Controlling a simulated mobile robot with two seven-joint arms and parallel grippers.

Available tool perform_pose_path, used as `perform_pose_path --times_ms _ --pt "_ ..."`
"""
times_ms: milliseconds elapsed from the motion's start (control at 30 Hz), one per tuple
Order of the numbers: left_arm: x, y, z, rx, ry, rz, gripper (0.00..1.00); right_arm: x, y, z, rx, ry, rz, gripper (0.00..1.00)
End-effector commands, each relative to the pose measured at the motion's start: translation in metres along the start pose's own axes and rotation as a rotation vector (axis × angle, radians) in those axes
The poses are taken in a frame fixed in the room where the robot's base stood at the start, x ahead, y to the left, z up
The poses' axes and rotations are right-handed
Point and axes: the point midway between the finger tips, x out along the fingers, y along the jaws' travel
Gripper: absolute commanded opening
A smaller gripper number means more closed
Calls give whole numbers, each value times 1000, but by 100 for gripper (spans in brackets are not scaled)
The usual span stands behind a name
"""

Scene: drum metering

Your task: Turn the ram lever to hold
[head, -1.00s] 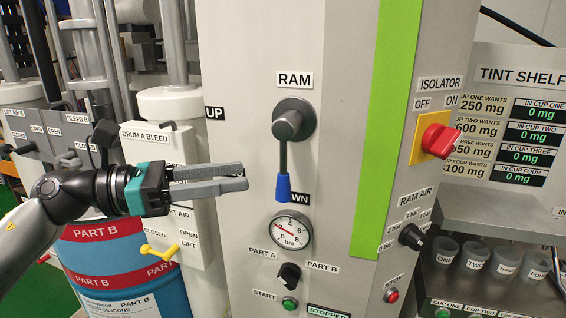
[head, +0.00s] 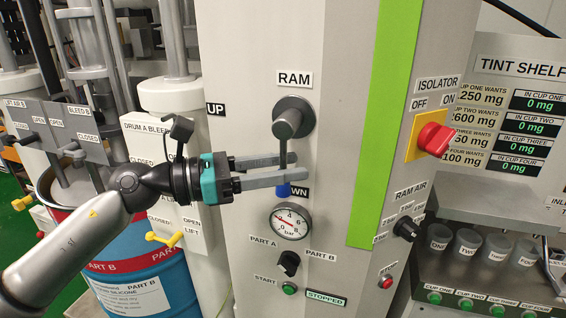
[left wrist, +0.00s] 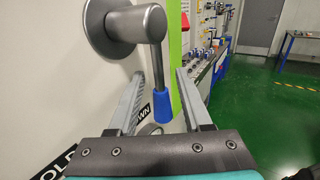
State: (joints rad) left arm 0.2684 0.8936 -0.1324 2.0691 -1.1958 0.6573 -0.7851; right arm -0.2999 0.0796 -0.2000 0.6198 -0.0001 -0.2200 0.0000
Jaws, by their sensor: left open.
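The ram lever has a grey hub (head: 293,117) on the panel under the RAM label (head: 295,79). Its arm hangs straight down, with the blue grip (head: 284,190) at the partly covered DOWN label (head: 298,191). My left gripper (head: 300,167) is open, with its fingers reaching in from the left across the lever. In the left wrist view the blue grip (left wrist: 163,105) lies between the two open fingers (left wrist: 160,78), with gaps showing on both sides. The HOLD label (left wrist: 55,163) is partly visible there; in the head view my gripper covers that spot.
A pressure gauge (head: 290,221) and the PART A/PART B selector (head: 288,263) sit below the lever. The UP label (head: 216,109) is up and left. A red isolator switch (head: 434,139) is at the right. Drum valves with yellow handles (head: 165,238) stand at the left.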

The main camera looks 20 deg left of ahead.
Motion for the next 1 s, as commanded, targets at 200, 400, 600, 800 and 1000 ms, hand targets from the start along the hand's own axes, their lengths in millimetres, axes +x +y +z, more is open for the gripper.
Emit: perform_pose_path --times_ms 200,400,600,800,1000 --pt "0 0 0 0 0 0 47 0 0 0 0 0 0 0" --pt "0 0 0 0 0 0 25 0 0 0 0 0 0 0" --pt "0 0 -1 -1 1 0 2 0 0 0 0 0 0 0" --pt "0 0 -2 -2 5 -2 0 0 0 0 0 0 1 0" --pt "0 -1 -4 -4 9 -3 0 0 0 0 0 0 1 0"
